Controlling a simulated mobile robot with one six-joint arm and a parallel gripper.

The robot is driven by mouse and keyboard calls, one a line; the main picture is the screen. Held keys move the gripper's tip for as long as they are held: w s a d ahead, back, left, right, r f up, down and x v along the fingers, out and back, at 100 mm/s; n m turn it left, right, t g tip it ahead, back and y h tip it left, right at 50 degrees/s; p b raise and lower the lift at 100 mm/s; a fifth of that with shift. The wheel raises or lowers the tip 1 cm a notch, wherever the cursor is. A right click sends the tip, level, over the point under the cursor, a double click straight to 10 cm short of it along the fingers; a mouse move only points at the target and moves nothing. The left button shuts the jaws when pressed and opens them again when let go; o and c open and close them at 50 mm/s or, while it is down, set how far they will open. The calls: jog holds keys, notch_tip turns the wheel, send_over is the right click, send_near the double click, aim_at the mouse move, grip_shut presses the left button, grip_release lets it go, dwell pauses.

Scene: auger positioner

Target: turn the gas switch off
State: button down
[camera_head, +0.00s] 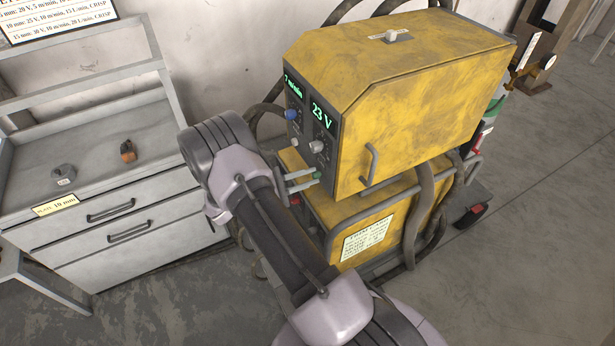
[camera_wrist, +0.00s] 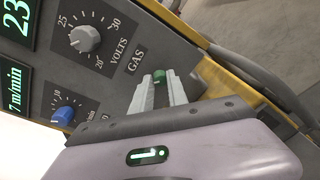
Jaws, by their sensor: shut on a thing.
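The gas switch is a small green knob (camera_wrist: 160,75) beside the GAS label on the machine's dark control panel. In the head view the green knob (camera_head: 317,174) shows low on the panel of the yellow welding machine (camera_head: 400,90). My gripper (camera_head: 314,178) reaches the panel from the left, its pale fingers on either side of the knob. In the wrist view my gripper (camera_wrist: 160,83) is shut on the green knob, whose sides are partly hidden by the fingertips.
A white volts knob (camera_wrist: 85,39) and a blue knob (camera_wrist: 62,115) sit near my fingers, with displays reading 23 V and 7 m/min. A grey drawer cabinet (camera_head: 120,215) stands left. Cables (camera_head: 418,215) hang on the machine's right; open floor lies beyond.

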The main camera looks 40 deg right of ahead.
jog(key=c, duration=1.3)
grip_release()
jog(key=shift+a, duration=0.1)
jog(key=p+v, duration=0.2)
jog(key=v, duration=1.5)
jog(key=shift+a, duration=0.15)
